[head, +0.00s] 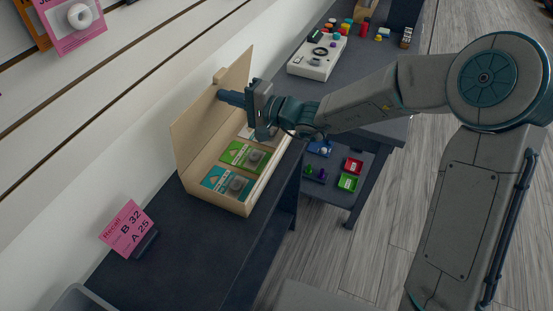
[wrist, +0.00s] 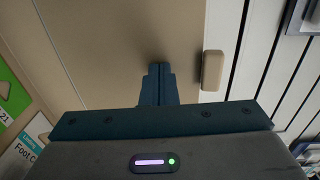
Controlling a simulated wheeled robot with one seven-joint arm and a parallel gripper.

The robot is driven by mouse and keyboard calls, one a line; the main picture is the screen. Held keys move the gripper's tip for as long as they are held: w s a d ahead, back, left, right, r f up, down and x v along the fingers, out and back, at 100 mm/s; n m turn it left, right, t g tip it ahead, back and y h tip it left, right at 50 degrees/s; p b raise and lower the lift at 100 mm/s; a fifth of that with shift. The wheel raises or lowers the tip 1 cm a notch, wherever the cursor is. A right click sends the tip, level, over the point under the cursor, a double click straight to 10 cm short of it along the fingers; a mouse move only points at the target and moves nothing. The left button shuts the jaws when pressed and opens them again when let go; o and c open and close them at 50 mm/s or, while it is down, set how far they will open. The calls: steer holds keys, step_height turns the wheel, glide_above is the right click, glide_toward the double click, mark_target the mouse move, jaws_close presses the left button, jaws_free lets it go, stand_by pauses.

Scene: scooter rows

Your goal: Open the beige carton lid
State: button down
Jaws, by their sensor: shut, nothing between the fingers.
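The beige carton (head: 246,208) stands on the dark table against the white slatted wall. Its lid (head: 195,133) is raised, standing about upright along the wall side. Green and teal packets with grey round parts show inside the carton. My gripper (head: 221,96) reaches over the carton, its fingers pointing at the inner face of the lid. In the wrist view, the shut, empty fingertips (wrist: 158,72) are at or very near the lid's surface (wrist: 110,45); I cannot tell if they touch. The lid's small beige tab (wrist: 212,70) shows to their right.
A pink sign (head: 127,228) stands on the table in front of the carton. A white device (head: 317,56) and small coloured items lie on the table beyond. A lower shelf holds red and green trays (head: 348,182).

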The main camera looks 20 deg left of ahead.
mark_target(216, 99)
steer(key=shift+a, duration=0.1)
steer(key=shift+w+a+b, duration=0.15)
steer(key=shift+a+b, duration=1.4)
steer(key=shift+a, duration=0.35)
steer(key=s+d+b, duration=0.1)
steer(key=d, duration=1.3)
steer(key=shift+s, duration=0.1)
